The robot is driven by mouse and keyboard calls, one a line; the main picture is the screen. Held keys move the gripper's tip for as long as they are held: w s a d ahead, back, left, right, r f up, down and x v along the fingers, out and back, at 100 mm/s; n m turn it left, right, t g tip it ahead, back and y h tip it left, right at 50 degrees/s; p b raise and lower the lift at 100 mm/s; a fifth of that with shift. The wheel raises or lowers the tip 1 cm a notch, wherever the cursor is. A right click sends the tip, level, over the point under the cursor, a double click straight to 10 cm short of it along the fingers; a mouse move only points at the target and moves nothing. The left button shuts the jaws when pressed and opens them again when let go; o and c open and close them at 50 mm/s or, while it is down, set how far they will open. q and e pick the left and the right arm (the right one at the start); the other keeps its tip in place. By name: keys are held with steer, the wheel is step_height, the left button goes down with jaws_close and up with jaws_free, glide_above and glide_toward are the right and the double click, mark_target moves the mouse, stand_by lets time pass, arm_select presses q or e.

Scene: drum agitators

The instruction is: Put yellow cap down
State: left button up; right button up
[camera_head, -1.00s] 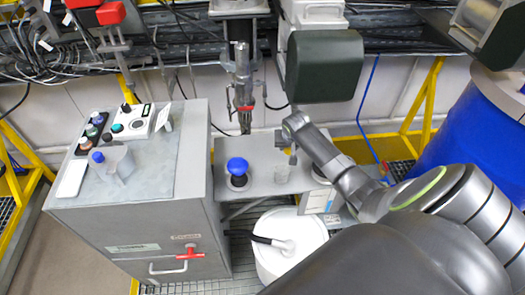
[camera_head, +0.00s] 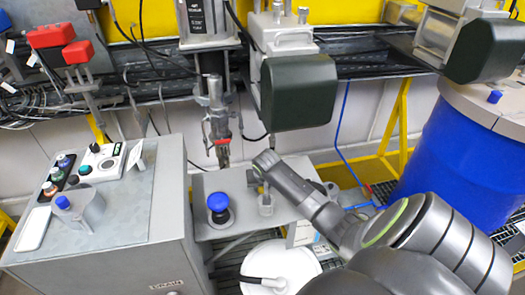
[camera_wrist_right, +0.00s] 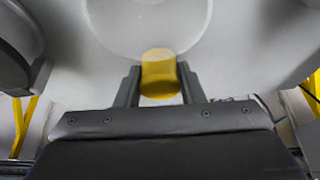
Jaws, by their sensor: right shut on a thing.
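The yellow cap (camera_wrist_right: 160,75) is between the two fingers of my right gripper (camera_wrist_right: 160,82) in the right wrist view. The gripper is shut on it. A pale, round, partly see-through shape (camera_wrist_right: 150,25) lies just beyond the cap; I cannot tell whether they touch. In the head view my right arm reaches in from the lower right, and its gripper end (camera_head: 265,185) is over the grey shelf (camera_head: 237,222), right of a blue knob (camera_head: 218,203). The yellow cap cannot be made out in the head view. My left gripper is not in view.
A grey cabinet (camera_head: 150,215) with a control panel stands at left. A white lidded container (camera_head: 285,262) is below the shelf. A blue drum (camera_head: 445,150) with a small blue cap (camera_head: 495,97) on top stands at right. Agitator machinery (camera_head: 298,92) hangs behind.

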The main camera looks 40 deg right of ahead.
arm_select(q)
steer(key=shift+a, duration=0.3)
arm_select(e)
steer(key=shift+f, duration=0.2)
steer(key=shift+f, duration=0.45)
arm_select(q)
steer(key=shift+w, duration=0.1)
arm_select(e)
steer(key=o, duration=1.1)
steer(key=shift+r, duration=0.15)
steer(key=shift+r, duration=0.3)
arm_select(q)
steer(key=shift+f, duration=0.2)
arm_select(e)
steer(key=v, duration=1.2)
steer(key=shift+a+r, duration=0.1)
steer(key=shift+r, duration=0.1)
